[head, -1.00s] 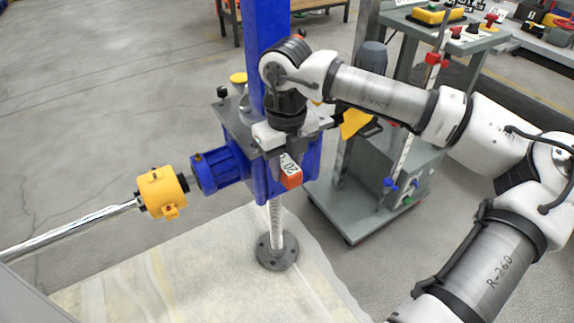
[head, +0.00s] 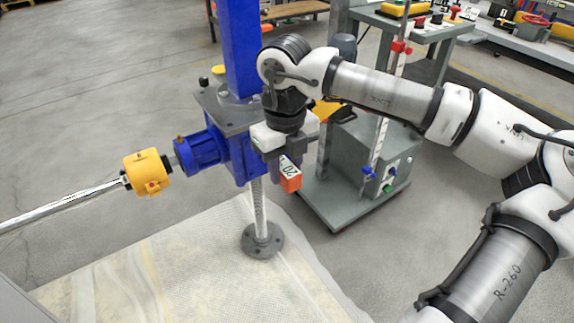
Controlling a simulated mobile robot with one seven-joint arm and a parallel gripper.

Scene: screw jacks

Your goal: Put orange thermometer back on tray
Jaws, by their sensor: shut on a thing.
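The orange thermometer (head: 290,181) has an orange end and a white label reading 20. It is held in the air in front of the blue screw jack's housing, its orange end tilted down to the right. My gripper (head: 280,164) points down and is shut on it; the fingers hide part of it. A grey tray-like top (head: 410,24) of a trolley stands behind at the upper right, well apart from my gripper. It carries a yellow case and red and black knobs.
The blue jack column (head: 241,50) rises just left of my wrist. A yellow coupling (head: 147,172) and steel shaft (head: 65,205) extend left. A round foot flange (head: 262,241) stands on the pale mat (head: 190,275). A workbench (head: 520,40) is at the far right.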

